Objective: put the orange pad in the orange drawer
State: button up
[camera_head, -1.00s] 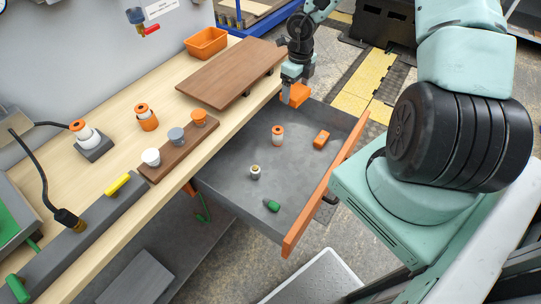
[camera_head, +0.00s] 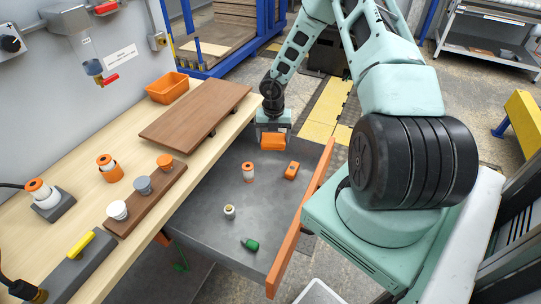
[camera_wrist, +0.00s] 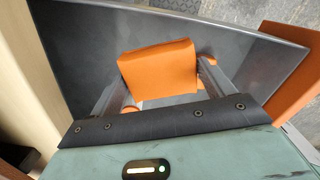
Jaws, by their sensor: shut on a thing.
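My gripper (camera_head: 273,137) is shut on the orange pad (camera_head: 272,142) at the far end of the open drawer. In the wrist view, the pad (camera_wrist: 158,68) sits between the two fingers (camera_wrist: 160,85), with grey drawer floor around it. The drawer (camera_head: 205,220) is grey inside with an orange front (camera_head: 300,222), pulled out from under the bench. The pad appears to be above the floor near the far wall; its exact height is unclear.
Inside the drawer are an orange-and-white bottle (camera_head: 248,172), an orange block (camera_head: 291,170), a small pale-sided jar (camera_head: 229,211) and a green item (camera_head: 250,244). The bench (camera_head: 130,200) holds a brown board (camera_head: 195,110) and an orange bin (camera_head: 167,88). The drawer's middle floor has free room.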

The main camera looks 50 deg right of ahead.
notch_tip(320, 180, down, 8)
jog(key=shift+f, duration=0.1)
dwell(0.4)
